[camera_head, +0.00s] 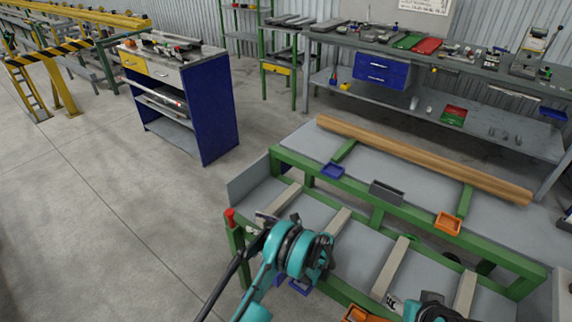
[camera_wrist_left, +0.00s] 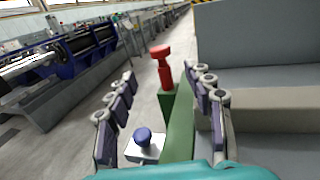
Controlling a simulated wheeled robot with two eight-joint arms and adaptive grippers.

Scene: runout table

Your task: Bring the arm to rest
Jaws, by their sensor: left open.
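My left arm reaches in at the bottom middle of the head view, over the near left corner of the green-framed runout table (camera_head: 380,214). My left gripper (camera_head: 262,224) is partly hidden by its own wrist there. In the left wrist view the left gripper (camera_wrist_left: 165,105) has its two fingers wide apart with nothing held between them. A red knob on a green post (camera_wrist_left: 163,68) stands beyond the gap between the fingers. A blue knob on a pale plate (camera_wrist_left: 143,138) shows low between them.
A long wooden beam (camera_head: 420,160) lies along the table. Small bins, blue (camera_head: 332,171), grey (camera_head: 386,190) and orange (camera_head: 448,223), sit on its green rail. A blue cabinet (camera_head: 215,110) stands behind left. The floor (camera_head: 110,210) left of the table is clear.

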